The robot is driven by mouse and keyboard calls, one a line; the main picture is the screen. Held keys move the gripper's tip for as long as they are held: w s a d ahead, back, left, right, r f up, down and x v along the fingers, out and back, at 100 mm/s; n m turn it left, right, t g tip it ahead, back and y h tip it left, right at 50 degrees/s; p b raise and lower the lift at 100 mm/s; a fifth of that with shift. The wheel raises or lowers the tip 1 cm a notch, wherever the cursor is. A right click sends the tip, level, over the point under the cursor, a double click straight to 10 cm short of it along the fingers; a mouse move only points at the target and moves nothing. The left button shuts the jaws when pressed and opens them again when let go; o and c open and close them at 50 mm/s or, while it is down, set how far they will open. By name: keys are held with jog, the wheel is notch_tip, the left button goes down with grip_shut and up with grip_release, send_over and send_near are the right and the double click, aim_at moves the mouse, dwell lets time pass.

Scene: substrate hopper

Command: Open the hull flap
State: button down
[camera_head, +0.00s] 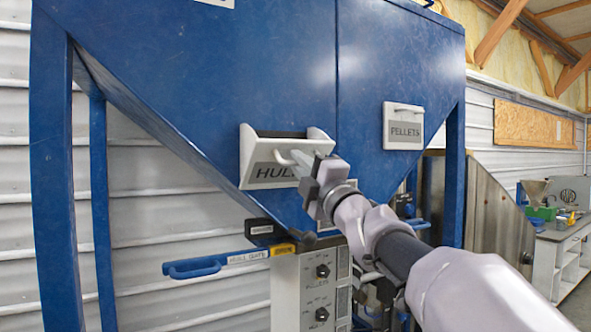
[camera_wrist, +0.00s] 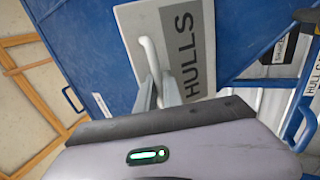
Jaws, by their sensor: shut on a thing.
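The hull flap (camera_head: 262,176) is a white panel with a grey HULLS label on the blue hopper (camera_head: 200,70). Its top edge leans outward between white side cheeks, and a dark gap shows behind it, so it stands at least partly open. My gripper (camera_head: 303,164) reaches in from the right at the flap's white handle. In the wrist view, my gripper's fingers (camera_wrist: 157,92) are shut on the white handle (camera_wrist: 147,56), beside the HULLS label on the flap (camera_wrist: 163,30). The fingers hide part of the handle.
The pellets flap (camera_head: 403,127) is flush with the hopper at right. Below the hull flap, a blue hull gate handle (camera_head: 195,268) sticks out left. A control panel (camera_head: 313,290) with knobs stands under the hopper. Blue legs (camera_head: 55,180) flank the left side.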

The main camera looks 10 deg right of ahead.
dwell(0.3)
jog(key=c, duration=1.8)
grip_release()
jog(key=shift+o, duration=0.2)
